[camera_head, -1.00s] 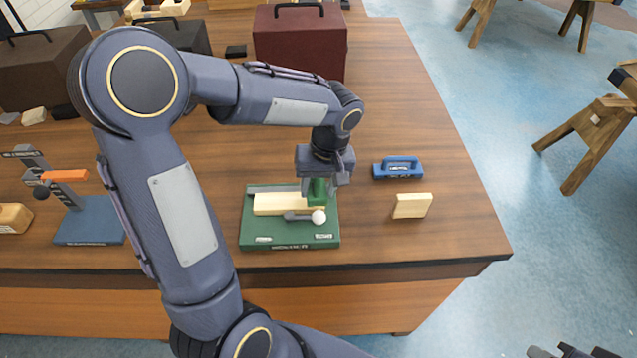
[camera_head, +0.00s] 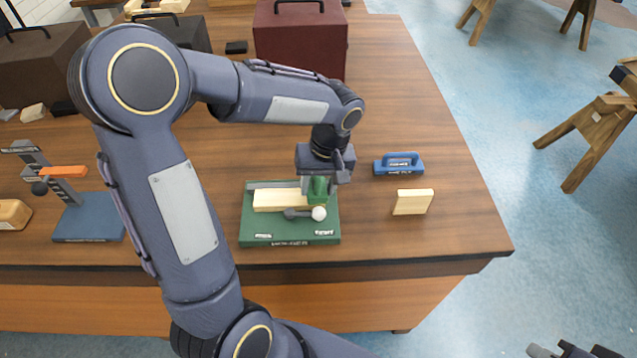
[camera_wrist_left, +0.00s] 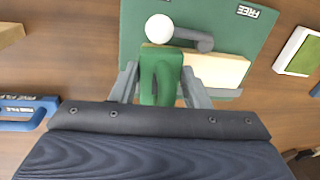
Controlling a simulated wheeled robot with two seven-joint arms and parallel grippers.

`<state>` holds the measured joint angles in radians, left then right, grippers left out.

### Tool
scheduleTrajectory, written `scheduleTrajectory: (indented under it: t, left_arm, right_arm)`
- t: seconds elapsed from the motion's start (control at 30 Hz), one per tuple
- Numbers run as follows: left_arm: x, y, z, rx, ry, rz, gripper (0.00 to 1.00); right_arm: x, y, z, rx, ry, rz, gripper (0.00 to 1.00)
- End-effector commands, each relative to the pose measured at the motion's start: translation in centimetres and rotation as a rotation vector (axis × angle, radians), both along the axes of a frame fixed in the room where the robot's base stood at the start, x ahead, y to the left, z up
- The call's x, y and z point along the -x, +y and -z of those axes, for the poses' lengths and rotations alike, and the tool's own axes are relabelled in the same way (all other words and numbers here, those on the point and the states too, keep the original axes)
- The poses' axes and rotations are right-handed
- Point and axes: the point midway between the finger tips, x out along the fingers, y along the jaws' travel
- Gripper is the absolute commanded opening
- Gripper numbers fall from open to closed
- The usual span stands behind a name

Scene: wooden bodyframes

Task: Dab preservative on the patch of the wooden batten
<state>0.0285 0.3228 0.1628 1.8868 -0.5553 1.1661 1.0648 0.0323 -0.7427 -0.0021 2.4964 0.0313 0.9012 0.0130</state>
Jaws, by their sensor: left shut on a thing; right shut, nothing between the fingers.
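The pale wooden batten (camera_head: 280,201) lies in a green fixture (camera_head: 262,228) near the table's front edge; it also shows in the wrist view (camera_wrist_left: 218,69). A grey lever (camera_head: 297,213) with a white ball lies across the fixture's front side. My left gripper (camera_head: 318,184) is shut on a green dabber (camera_wrist_left: 160,77), held over the right end of the batten. The dabber and fingers hide that end and any patch there; I cannot tell whether the dabber touches the wood. My right gripper (camera_head: 574,351) is shut and empty at the lower right picture edge.
A blue tool (camera_head: 399,165) with a handle and a pale wooden block (camera_head: 412,202) stand right of the fixture. A blue stand (camera_head: 88,220) with an orange part is at left. Dark cases, including a maroon one (camera_head: 300,45), stand behind. The table's front right corner is clear.

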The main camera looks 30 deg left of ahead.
Motion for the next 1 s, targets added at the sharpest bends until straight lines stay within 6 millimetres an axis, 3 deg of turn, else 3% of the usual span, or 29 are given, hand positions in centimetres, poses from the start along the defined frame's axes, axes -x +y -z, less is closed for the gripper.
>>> scheduleTrajectory:
  t: [0.37, 0.8, 1.0]
  left_arm:
    - [0.1, 0.1, 0.5, 0.000, 0.000, 0.000, 0.23]
    - [1.9, 3.2, 0.5, 0.000, 0.001, -0.003, 0.23]
    - [2.2, 3.7, 0.5, 0.000, 0.000, -0.002, 0.23]
  right_arm:
    - [0.0, 0.0, 0.5, 0.000, 0.000, 0.000, 0.00]
    - [0.0, 0.0, 0.7, 0.000, 0.000, 0.000, 0.00]
    - [0.0, 0.0, 0.7, 0.000, 0.000, 0.000, 0.00]
